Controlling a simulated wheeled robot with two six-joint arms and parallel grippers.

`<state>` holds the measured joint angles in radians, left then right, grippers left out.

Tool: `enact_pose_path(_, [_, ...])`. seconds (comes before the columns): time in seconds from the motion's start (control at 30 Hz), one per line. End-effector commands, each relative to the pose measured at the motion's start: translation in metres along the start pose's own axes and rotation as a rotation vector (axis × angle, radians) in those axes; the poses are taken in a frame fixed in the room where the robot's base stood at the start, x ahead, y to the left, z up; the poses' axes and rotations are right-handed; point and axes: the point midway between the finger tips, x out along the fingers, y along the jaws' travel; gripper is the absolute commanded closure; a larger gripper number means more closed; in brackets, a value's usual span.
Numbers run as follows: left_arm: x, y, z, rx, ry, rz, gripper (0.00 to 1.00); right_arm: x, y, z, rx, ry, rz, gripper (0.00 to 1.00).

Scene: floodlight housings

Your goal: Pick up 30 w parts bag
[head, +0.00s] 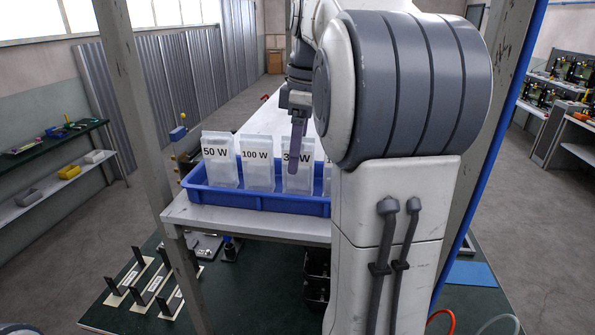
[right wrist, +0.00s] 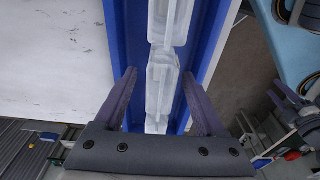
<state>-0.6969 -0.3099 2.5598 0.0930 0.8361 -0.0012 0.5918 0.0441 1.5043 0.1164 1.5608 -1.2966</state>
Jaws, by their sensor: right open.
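The 30 W parts bag (head: 297,182) is a clear upright bag in the blue tray. Its label is partly covered by my right gripper (head: 296,147), so only the "3" and "W" show. My right gripper points down in front of the bag's upper part in the head view. In the right wrist view my right gripper (right wrist: 159,75) is open, with one finger on each side of a pale bag (right wrist: 161,88); no label shows there, and I cannot tell whether the fingers touch it. My left gripper is not in view.
The blue tray (head: 262,203) stands on a white shelf (head: 250,225). It also holds the 50 W bag (head: 221,172) and the 100 W bag (head: 257,174) to the left. Another bag (head: 327,178) at the right is mostly hidden by my arm. A grey post (head: 137,110) stands left.

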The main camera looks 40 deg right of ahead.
Motion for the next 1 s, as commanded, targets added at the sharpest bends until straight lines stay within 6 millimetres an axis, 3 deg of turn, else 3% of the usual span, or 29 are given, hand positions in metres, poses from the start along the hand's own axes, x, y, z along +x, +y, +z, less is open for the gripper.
enact_pose_path(0.13, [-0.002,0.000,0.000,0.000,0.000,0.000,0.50,0.014,-0.002,-0.001,-0.002,0.000,-0.002,0.28])
enact_pose_path(0.37, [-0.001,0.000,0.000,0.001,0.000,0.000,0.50,0.016,-0.001,-0.001,-0.002,0.000,0.001,0.28])
enact_pose_path(0.4, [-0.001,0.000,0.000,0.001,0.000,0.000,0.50,0.016,-0.001,-0.001,-0.002,0.000,0.001,0.31])
enact_pose_path(0.57, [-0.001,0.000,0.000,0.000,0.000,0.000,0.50,0.016,-0.001,-0.001,-0.001,0.000,0.001,0.93])
enact_pose_path(0.6, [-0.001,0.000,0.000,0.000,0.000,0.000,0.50,0.016,-0.001,-0.001,-0.001,0.000,0.001,1.00])
enact_pose_path(1.0, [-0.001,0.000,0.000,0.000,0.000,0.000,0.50,0.010,-0.001,-0.002,-0.001,0.000,0.001,1.00])
